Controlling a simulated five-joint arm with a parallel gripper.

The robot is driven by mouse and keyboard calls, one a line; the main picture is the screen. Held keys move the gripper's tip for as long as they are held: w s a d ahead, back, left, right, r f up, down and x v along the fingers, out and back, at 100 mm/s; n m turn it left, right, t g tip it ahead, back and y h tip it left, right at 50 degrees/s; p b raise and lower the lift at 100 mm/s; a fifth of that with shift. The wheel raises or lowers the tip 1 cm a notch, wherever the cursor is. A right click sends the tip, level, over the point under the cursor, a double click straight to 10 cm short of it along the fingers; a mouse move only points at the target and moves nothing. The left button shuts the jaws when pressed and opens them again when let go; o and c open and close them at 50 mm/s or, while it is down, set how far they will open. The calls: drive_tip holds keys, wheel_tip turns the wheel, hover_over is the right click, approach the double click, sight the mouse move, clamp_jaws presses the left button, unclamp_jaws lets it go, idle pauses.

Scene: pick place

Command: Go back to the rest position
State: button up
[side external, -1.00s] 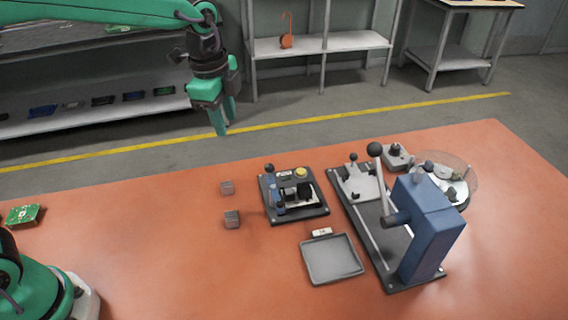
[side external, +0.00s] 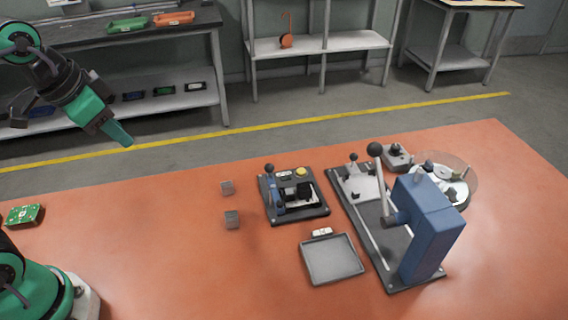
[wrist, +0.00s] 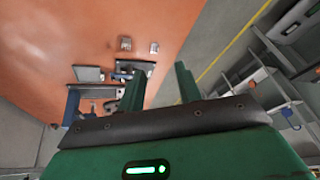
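My gripper (side external: 120,135) hangs in the air at the upper left of the side view, tilted down to the right and clear of the table (side external: 130,225). The wrist view shows its two green fingers (wrist: 160,86) apart, with nothing between them. Two small grey cubes, one farther back (side external: 227,187) and one nearer (side external: 232,220), stand on the orange table, well away from the gripper. The cubes also show in the wrist view, at left (wrist: 126,43) and right (wrist: 154,47).
A small fixture with a yellow button (side external: 301,171), a grey tray (side external: 332,262) and a blue lever press (side external: 432,230) stand right of the cubes. A green circuit board (side external: 24,215) lies at far left. Shelves (side external: 205,70) stand behind the table. The left-middle tabletop is clear.

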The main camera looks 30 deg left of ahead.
drive_tip(key=shift+s+a+f+n+t, duration=0.15)
drive_tip(key=shift+s+a+f+n, duration=0.15)
drive_tip(key=shift+s+n, duration=0.35)
drive_tip(key=shift+s+a+f+n+t, duration=0.1)
drive_tip(key=shift+s+a+f+n, duration=0.2)
drive_tip(key=shift+s, duration=0.5)
drive_tip(key=shift+s+a+f+n+t, duration=0.15)
drive_tip(key=shift+s+f+n, duration=0.15)
drive_tip(key=shift+s+n, duration=0.4)
